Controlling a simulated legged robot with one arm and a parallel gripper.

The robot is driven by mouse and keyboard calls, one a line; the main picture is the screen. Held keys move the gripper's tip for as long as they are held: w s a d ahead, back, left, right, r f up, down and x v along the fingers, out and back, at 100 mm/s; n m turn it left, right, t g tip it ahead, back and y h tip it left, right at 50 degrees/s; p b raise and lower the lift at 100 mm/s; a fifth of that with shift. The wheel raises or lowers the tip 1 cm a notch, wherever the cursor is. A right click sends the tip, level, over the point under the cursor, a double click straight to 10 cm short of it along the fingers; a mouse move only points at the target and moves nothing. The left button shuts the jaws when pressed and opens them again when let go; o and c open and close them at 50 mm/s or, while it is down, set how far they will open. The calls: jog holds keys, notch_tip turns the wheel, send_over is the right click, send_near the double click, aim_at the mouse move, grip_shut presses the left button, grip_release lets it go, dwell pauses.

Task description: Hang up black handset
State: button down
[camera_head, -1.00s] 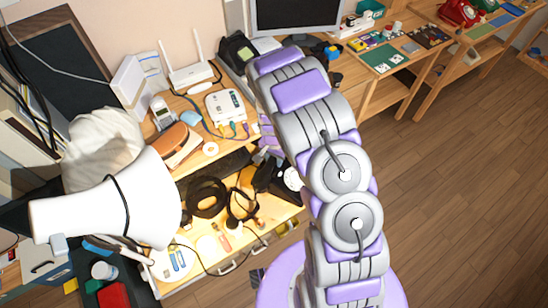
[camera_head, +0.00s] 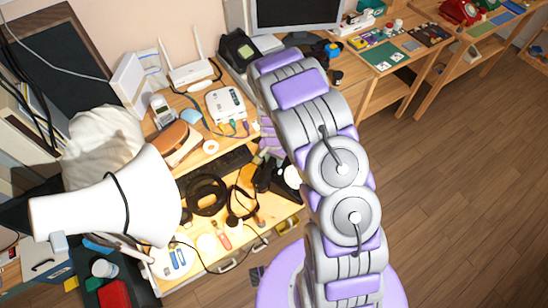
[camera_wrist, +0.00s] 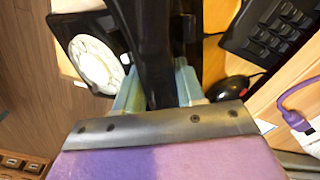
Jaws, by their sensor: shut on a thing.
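The black dial phone (camera_head: 268,180) sits on the desk beside my arm, its white dial (camera_head: 292,174) partly covered by the arm in the head view. In the wrist view, the phone's dark body (camera_wrist: 122,30) and white dial (camera_wrist: 95,62) are at the upper left. My gripper (camera_wrist: 157,90) is shut on the black handset (camera_wrist: 154,45), which runs up between the pale teal fingers over the phone's right side. Whether the handset touches the cradle cannot be told. In the head view, my gripper (camera_head: 268,138) is partly hidden behind my arm.
A black keyboard (camera_head: 235,158) lies left of the phone, with a black mouse (camera_wrist: 236,88) close to the gripper. Headphones (camera_head: 206,194) and loose cables clutter the front. A large white lamp (camera_head: 105,205) stands at left. Open floor lies right.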

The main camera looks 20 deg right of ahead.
jog(key=c, duration=0.6)
grip_release()
notch_tip(320, 180, up, 17)
jog(key=p, duration=0.3)
jog(key=shift+r, duration=0.15)
jog(key=shift+a, duration=0.1)
